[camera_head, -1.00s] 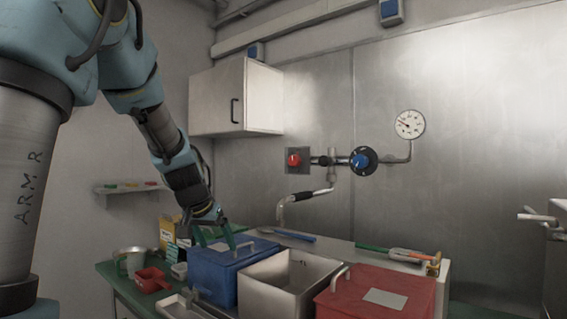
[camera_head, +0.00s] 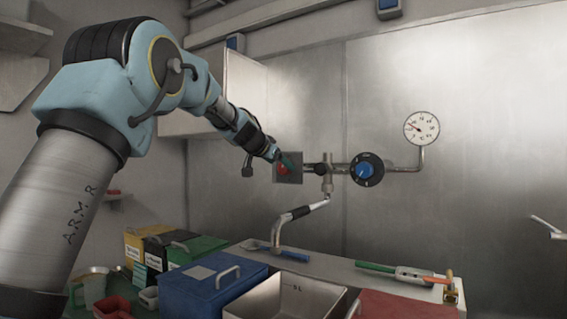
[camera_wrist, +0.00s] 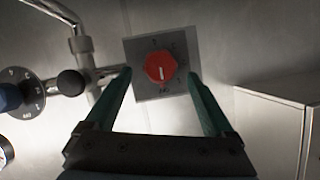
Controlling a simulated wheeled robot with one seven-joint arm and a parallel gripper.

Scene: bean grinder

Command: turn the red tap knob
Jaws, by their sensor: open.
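The red tap knob (camera_wrist: 160,68) sits on a square grey plate (camera_wrist: 185,84) on the metal wall. In the wrist view it lies ahead of my gripper (camera_wrist: 162,84), between the two green fingers. The fingers are open, one on each side, and do not appear to touch the knob. In the head view the red knob (camera_head: 283,169) shows partly behind my gripper (camera_head: 284,160), which is up close to the wall plate. The exact gap between fingertips and knob I cannot tell.
A blue knob (camera_head: 366,169) and a gauge (camera_head: 421,128) are on the pipe to the right. A spout (camera_head: 300,212) hangs below. A wall cabinet (camera_head: 246,88) is close beside my arm. Blue bin (camera_head: 213,289), steel basin (camera_head: 285,300) and red box (camera_head: 405,304) stand below.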

